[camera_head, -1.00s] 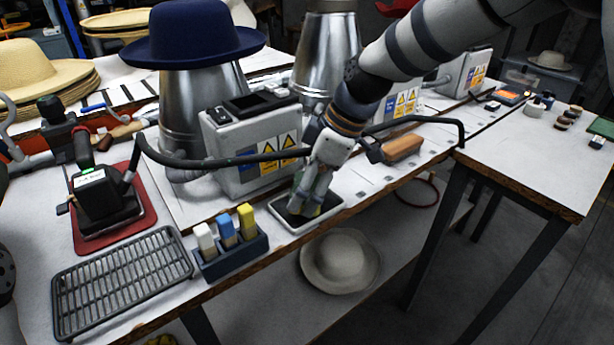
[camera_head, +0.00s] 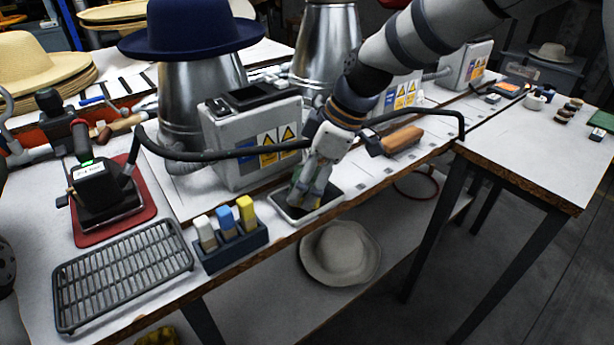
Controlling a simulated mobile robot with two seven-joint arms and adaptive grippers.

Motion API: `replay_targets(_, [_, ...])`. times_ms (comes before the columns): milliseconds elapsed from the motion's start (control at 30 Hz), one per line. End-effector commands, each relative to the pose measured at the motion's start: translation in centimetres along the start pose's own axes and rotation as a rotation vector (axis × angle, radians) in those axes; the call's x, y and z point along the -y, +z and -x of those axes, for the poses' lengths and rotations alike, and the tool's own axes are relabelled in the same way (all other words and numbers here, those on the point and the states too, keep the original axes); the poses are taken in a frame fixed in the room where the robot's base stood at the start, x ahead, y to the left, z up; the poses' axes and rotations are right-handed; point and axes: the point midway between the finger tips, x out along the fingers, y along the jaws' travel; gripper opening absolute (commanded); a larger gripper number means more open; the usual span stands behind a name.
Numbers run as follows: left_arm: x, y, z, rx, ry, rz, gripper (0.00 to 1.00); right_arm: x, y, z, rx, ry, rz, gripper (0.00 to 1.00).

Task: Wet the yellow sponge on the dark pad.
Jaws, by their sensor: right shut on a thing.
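The dark pad (camera_head: 292,213) lies in a shallow tray with a pale rim near the front edge of the workbench. My right gripper (camera_head: 307,198) comes down from the upper right and points into this tray. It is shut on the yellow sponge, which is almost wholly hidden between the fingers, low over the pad. I cannot tell whether the sponge touches the pad. My left gripper is not in view.
A dark holder (camera_head: 231,250) with white, blue and yellow blocks stands left of the tray. A grey wire rack (camera_head: 122,272) and a black iron (camera_head: 102,195) on a red mat are further left. A control box (camera_head: 250,143) and a metal cone with a blue hat (camera_head: 190,35) stand behind.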

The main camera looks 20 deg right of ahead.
Motion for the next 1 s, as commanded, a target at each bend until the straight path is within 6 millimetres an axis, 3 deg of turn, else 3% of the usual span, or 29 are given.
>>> replay_targets(1000, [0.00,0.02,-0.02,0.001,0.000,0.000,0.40,0.05,0.30,-0.68,0.000,-0.001,0.000,0.47])
